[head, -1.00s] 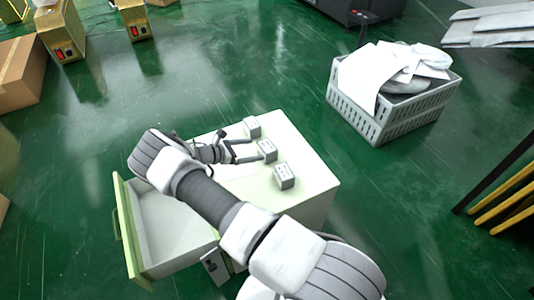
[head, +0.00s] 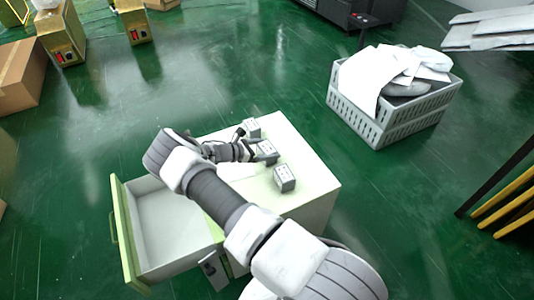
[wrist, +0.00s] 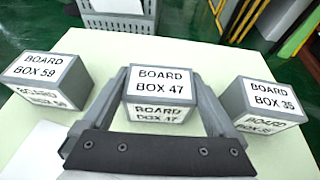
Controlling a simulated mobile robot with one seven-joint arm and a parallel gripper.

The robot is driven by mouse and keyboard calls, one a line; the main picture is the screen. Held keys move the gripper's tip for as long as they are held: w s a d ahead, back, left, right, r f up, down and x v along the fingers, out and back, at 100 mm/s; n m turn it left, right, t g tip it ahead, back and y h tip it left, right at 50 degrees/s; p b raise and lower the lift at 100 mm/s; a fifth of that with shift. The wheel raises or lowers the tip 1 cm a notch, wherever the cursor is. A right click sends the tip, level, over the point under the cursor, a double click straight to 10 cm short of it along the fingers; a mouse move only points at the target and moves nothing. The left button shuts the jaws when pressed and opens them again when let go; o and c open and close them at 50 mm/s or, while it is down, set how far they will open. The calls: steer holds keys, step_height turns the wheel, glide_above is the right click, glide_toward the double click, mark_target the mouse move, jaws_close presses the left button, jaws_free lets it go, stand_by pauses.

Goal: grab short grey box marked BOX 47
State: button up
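The grey box marked BOX 47 (wrist: 160,84) stands upright on the pale table top, with white labels on its top and near face. It also shows in the head view (head: 266,149) as the middle one of three boxes. My gripper (wrist: 160,98) is open, with one finger along each side of BOX 47. The fingers lie very close to its sides; I cannot tell if they touch. In the head view my gripper (head: 256,152) comes at the box from the left, and my wrist partly hides the fingers.
BOX 59 (wrist: 45,80) stands left of my gripper and BOX 35 (wrist: 262,103) right of it. An open drawer (head: 125,232) juts out of the cabinet. A grey crate (head: 375,118) stands right on the green floor.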

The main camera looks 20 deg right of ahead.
mark_target(267, 148)
steer(key=c, duration=0.8)
steer(key=shift+o, duration=0.2)
steer(key=shift+r, duration=0.45)
step_height(267, 148, up, 4)
steer(key=shift+p, duration=1.2)
steer(key=s+a+r+p, duration=0.4)
steer(key=s+r, duration=0.2)
steer(key=s, duration=0.5)
